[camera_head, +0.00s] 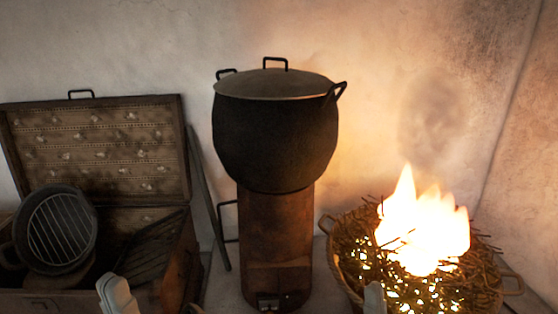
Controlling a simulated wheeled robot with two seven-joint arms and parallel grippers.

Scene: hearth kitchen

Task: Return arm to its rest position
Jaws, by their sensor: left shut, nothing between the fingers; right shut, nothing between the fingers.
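My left gripper (117,295) shows at the bottom edge, left of the middle, in front of the open chest. Its pale fingers are together with nothing between them. My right gripper (374,298) shows only as a small grey tip at the bottom edge, in front of the burning basket. It is shut and holds nothing. Most of both arms is out of view below.
A lidded black pot (275,135) stands on a rusty cylindrical stove (276,235). At right, a wicker basket (345,277) of twigs burns with tall flames (425,230). At left is an open wooden chest (95,150) with a round grill (62,228).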

